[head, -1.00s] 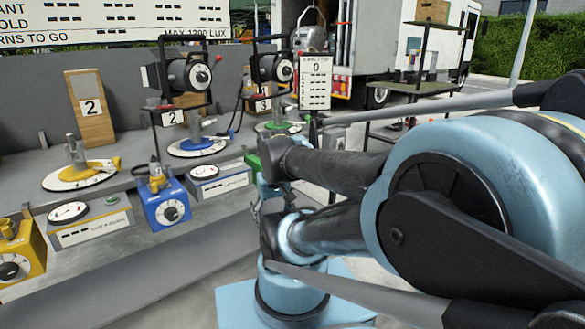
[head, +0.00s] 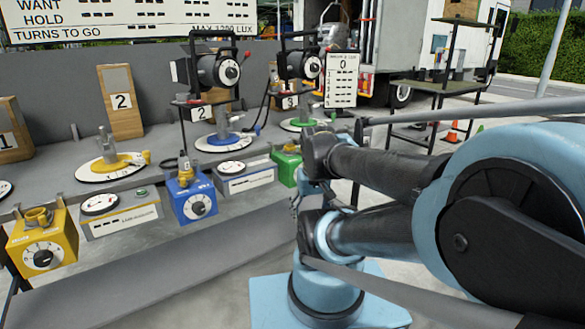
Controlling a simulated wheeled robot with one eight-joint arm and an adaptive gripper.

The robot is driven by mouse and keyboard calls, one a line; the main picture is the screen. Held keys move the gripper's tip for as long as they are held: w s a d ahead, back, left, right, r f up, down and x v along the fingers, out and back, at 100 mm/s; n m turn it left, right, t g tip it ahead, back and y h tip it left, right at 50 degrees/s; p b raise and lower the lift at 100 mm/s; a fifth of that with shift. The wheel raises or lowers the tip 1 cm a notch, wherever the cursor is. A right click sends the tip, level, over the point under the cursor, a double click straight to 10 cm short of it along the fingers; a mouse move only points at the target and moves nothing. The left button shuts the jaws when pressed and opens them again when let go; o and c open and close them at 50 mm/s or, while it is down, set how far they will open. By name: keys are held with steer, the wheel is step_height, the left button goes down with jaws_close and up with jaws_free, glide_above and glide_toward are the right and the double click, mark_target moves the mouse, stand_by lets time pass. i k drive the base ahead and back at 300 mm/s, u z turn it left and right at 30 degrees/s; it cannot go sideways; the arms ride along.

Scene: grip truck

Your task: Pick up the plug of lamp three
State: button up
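Lamp three (head: 300,66) is a black lamp with a white dial, above a small card marked 3 (head: 290,102). A dark cable (head: 263,112) hangs to the left of it. I cannot make out its plug. A green-based fitting (head: 300,124) and a partly hidden green box (head: 287,163) stand below the lamp. My arm crosses the right half and covers part of the bench's right end. Small dark parts at my arm's left edge may be my gripper (head: 297,205), but its fingers are too small and overlapped to read.
Lamp two (head: 217,70) stands left of lamp three. A blue dial box (head: 191,202), a yellow dial box (head: 42,244) and gauge boxes line the bench front. A dark shelf rack (head: 447,85) and a white truck stand behind. Grey floor shows at the lower left.

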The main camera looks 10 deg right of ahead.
mark_target(273, 82)
steer(key=z, duration=1.15)
steer(key=i, duration=0.35)
steer(key=u, duration=0.8)
